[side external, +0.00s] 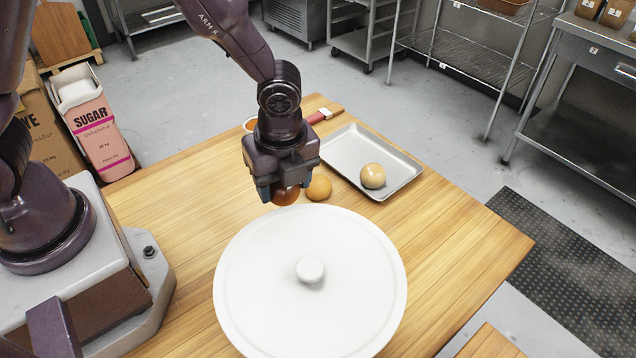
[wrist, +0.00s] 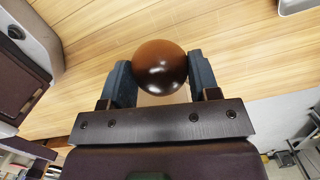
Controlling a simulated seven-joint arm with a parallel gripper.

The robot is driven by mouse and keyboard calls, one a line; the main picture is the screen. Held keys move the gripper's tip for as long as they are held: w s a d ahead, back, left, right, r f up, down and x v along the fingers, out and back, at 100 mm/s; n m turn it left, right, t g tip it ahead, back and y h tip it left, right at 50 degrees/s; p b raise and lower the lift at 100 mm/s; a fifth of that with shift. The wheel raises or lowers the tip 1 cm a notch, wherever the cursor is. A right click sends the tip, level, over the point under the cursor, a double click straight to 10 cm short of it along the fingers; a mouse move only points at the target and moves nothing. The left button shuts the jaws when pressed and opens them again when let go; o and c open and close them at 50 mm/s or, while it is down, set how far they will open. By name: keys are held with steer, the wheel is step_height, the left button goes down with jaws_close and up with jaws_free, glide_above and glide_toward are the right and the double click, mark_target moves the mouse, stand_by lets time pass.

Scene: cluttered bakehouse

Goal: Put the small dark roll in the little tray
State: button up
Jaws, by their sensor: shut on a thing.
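The small dark roll (wrist: 160,68) is brown and glossy and sits between the two fingers of my gripper (wrist: 155,80) in the wrist view. In the side view my gripper (side external: 283,192) is shut on the roll (side external: 286,196), which shows only partly below the fingers. The little tray (side external: 400,180) is a shallow grey metal tray on the wooden table, to the right of my gripper and farther back. A pale round roll (side external: 373,176) lies in it. In the wrist view only a corner of the tray (wrist: 296,6) shows at the top right.
A lighter orange-brown roll (side external: 319,188) lies just right of my gripper. A large white lidded pot (side external: 350,250) stands in front. A red-handled brush (side external: 322,115) and a small bowl (side external: 250,124) lie behind. The table (side external: 470,240) is clear at the right.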

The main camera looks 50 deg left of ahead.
steer(key=shift+s+a+r, duration=0.2)
steer(key=shift+s, duration=0.25)
steer(key=shift+s+a+r, duration=0.2)
steer(key=shift+s, duration=0.25)
steer(key=a+n, duration=0.2)
steer(key=a, duration=0.2)
steer(key=m+t+h, duration=0.1)
steer(key=m, duration=1.5)
glide_above(340, 156)
steer(key=s, duration=0.1)
step_height(340, 156, down, 8)
steer(key=shift+f, duration=0.2)
steer(key=shift+w+f, duration=0.35)
steer(key=shift+f, duration=1.5)
